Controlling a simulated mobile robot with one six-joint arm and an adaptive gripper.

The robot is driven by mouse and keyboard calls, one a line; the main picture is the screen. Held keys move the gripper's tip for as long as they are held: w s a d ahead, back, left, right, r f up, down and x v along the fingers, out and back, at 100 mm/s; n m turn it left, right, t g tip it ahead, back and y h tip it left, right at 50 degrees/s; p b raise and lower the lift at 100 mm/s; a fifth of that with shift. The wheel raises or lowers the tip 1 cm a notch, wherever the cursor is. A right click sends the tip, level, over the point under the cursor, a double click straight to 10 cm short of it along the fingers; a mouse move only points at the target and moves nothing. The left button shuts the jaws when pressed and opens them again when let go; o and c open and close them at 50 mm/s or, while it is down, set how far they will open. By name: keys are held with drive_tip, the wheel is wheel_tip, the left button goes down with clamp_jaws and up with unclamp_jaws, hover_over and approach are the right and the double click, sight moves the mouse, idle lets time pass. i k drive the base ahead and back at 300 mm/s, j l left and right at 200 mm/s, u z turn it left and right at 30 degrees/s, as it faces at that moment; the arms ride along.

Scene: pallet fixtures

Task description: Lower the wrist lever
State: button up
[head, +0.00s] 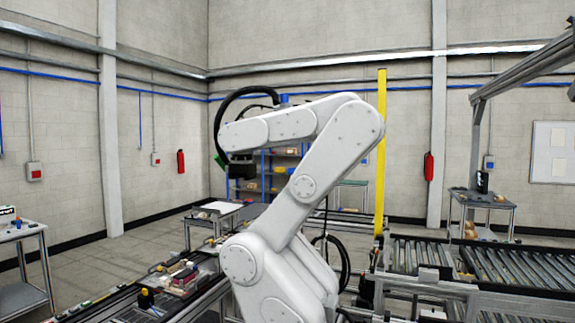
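My gripper (240,172) is a small dark block at the end of my white arm, left of the picture's middle. It hangs in the air above and behind the pallet fixtures (180,280). Its fingers are too small and dark to tell open from shut, and I see nothing clearly held. The fixtures are small red, white and dark parts on a conveyor line at the lower left. A yellow and black piece (146,298) stands at their near side. I cannot pick out the wrist lever; my arm hides part of the line.
Roller conveyors (480,262) run along the right, with a yellow post (381,150) at their left end. A side table (30,240) stands at the far left. A shelf rack (283,170) stands behind my arm. Open floor (130,248) lies left of the line.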

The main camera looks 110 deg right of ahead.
sight(218, 160)
drive_tip(key=z, duration=2.4)
drive_tip(key=i+j+z, duration=0.15)
drive_tip(key=z, duration=0.25)
drive_tip(key=i+j+z, duration=0.2)
drive_tip(key=z, duration=0.15)
drive_tip(key=i+j+z, duration=0.1)
drive_tip(key=j+z, duration=0.3)
drive_tip(key=i+j+z, duration=0.1)
drive_tip(key=j+z, duration=0.25)
drive_tip(key=j, duration=0.25)
drive_tip(key=i+j, duration=0.15)
drive_tip(key=j, duration=0.15)
drive_tip(key=i+l+u, duration=0.2)
drive_tip(key=i, duration=0.35)
drive_tip(key=i+l+u, duration=0.2)
drive_tip(key=i, duration=0.35)
drive_tip(key=i+l+u, duration=0.2)
drive_tip(key=i, duration=0.3)
